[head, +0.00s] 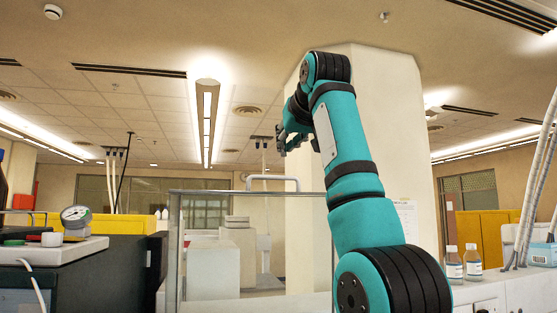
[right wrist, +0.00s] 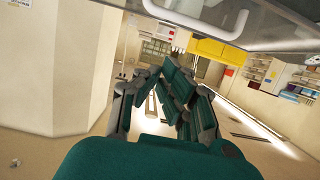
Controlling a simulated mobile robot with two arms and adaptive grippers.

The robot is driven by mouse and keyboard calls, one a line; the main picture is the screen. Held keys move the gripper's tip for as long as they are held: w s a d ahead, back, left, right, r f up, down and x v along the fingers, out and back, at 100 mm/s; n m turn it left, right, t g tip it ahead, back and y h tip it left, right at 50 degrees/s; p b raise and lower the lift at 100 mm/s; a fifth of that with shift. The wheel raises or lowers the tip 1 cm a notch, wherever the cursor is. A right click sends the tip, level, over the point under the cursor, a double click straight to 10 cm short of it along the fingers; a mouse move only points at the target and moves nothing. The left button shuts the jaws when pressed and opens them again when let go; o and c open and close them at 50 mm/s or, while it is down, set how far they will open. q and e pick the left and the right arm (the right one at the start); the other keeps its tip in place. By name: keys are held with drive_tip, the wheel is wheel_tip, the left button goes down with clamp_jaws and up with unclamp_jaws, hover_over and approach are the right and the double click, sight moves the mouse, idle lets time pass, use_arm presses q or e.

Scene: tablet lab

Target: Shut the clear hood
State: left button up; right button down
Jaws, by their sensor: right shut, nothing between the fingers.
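The clear hood (head: 250,192) stands in front of me in the head view as a see-through panel with a thin grey frame. A pale bar handle (head: 272,178) sits on its top edge. My right gripper (head: 284,140) is shut and empty, above the handle and apart from it, partly hidden by its own arm. In the right wrist view the gripper fingers (right wrist: 160,90) show in the middle, and a grey frame edge with a bar crosses the top of the picture. The hood's lower part is out of the head view. My left gripper is not in view.
A pale pillar (head: 395,110) rises behind my right arm. A device with a round gauge (head: 75,216) stands on the dark bench at left. The air above the hood is mostly clear.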

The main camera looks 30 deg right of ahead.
sight(282, 177)
drive_tip(key=p+x, duration=0.1)
drive_tip(key=x, duration=0.1)
drive_tip(key=p+x, duration=0.1)
drive_tip(key=x, duration=0.2)
drive_tip(key=p+x, duration=0.1)
drive_tip(key=x, duration=0.1)
drive_tip(key=shift+w+a+f, duration=0.15)
drive_tip(key=shift+w+a, duration=0.05)
drive_tip(key=shift+w, duration=0.2)
drive_tip(key=shift+s+a+f, duration=0.1)
drive_tip(key=shift+s+f, duration=0.25)
drive_tip(key=shift+s, duration=0.2)
drive_tip(key=shift+s+a+f, duration=0.1)
drive_tip(key=shift+s+f, duration=0.2)
drive_tip(key=shift+s, duration=0.3)
drive_tip(key=shift+s+a+f, duration=0.15)
drive_tip(key=shift+s+f, duration=0.2)
drive_tip(key=shift+s, duration=0.3)
drive_tip(key=shift+w+f, duration=0.1)
